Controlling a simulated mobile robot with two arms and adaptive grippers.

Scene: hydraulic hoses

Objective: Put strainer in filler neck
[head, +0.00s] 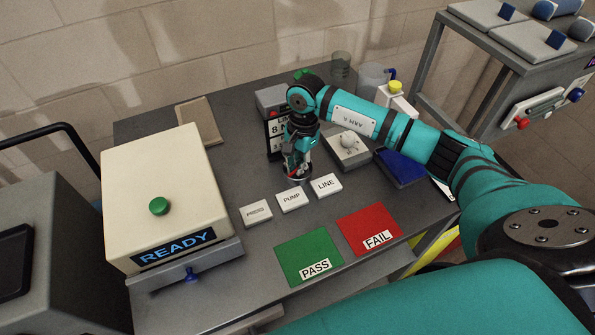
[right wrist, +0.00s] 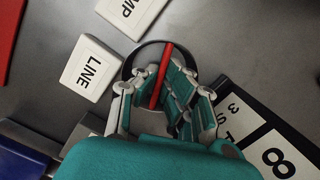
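My right gripper (head: 296,174) points down at the table behind the PUMP and LINE tiles. In the right wrist view its fingers (right wrist: 164,76) stand on both sides of a thin red bar (right wrist: 166,58). The bar lies across a round, dark-rimmed piece (right wrist: 134,62), which looks like the strainer with its handle. Whether the fingers touch the bar is unclear. The round piece appears to be on or just above the tabletop. I cannot pick out the filler neck with certainty. My left gripper is not in view.
White tiles PUMP (head: 292,200) and LINE (head: 325,186) lie close in front. A green PASS mat (head: 305,250) and red FAIL mat (head: 366,222) lie nearer. A cream READY box (head: 130,180) stands left. A yellow-capped bottle (head: 396,98) and clear jug (head: 370,76) stand behind my right arm.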

